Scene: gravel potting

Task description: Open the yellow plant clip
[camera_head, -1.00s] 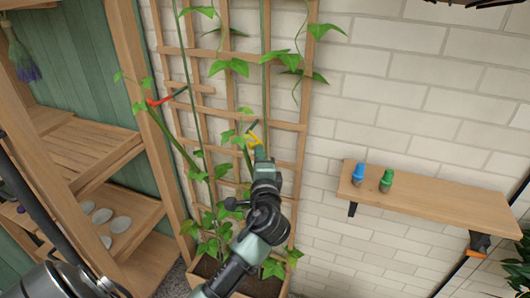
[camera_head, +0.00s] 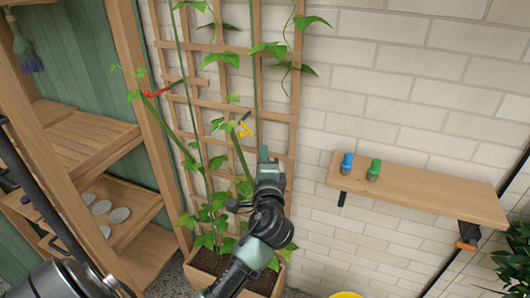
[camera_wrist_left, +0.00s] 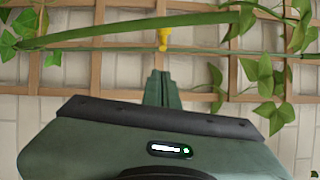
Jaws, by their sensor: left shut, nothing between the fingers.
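The yellow plant clip (camera_head: 245,130) is at the trellis (camera_head: 292,110), by a green stem (camera_head: 240,155). In the left wrist view the yellow clip (camera_wrist_left: 163,40) shows as a small upright piece at the horizontal-looking stem (camera_wrist_left: 110,32). I cannot tell whether its jaws are open or closed. My left gripper (camera_head: 264,155) is below and right of the clip in the head view, apart from it. In the left wrist view its fingers (camera_wrist_left: 162,76) are together, empty, with a gap to the clip. My right gripper is not in view.
A red clip (camera_head: 156,92) is at another stem on the left. A wooden shelf unit (camera_head: 150,130) stands left. A wall shelf (camera_head: 420,193) at right holds a blue-topped (camera_head: 346,163) and a green-topped item (camera_head: 374,170). The planter (camera_head: 262,284) is below. Brick wall lies behind.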

